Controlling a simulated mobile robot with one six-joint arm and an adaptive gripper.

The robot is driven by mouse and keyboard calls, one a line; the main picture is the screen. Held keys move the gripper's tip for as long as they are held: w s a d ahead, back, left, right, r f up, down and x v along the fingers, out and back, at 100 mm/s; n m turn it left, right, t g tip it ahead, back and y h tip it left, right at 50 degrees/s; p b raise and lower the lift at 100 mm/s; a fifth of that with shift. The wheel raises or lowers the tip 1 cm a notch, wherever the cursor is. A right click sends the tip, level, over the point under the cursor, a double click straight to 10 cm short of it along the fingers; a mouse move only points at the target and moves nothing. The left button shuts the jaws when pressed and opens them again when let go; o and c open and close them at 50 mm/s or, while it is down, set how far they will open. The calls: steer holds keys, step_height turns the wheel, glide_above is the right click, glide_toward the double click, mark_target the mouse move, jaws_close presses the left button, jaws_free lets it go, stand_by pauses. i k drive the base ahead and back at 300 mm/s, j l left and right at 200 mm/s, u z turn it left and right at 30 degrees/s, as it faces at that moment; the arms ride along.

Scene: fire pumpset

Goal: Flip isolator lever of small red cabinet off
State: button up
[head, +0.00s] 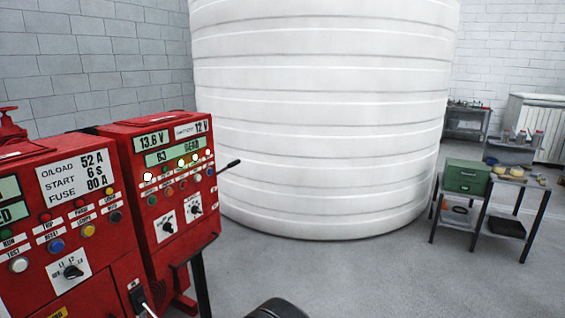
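The smaller-looking red cabinet (158,193) stands at the left, behind and right of another red cabinet. Its front has display panels, small lamps, buttons and two black rotary knobs. A dark lever (229,167) sticks out from its right side and slants up to the right; its pivot is hidden. The nearer red cabinet (100,245) has a rotary switch and, low on its right, a handle with a pale shaft (145,305), cut off by the bottom edge. My gripper is not recognisable; only a dark rounded shape shows at the bottom edge, probably part of my arm.
A large white ribbed tank (325,120) stands behind the cabinets. At the right, a table (482,205) holds a green box (467,177) and small items. A bench (465,122) stands farther back. The grey floor (350,275) between cabinets and table is clear.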

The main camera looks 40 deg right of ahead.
mark_target(234, 164)
steer(key=z, duration=1)
steer(key=i, duration=0.85)
steer(key=i+l+u, duration=0.1)
steer(key=i, duration=0.75)
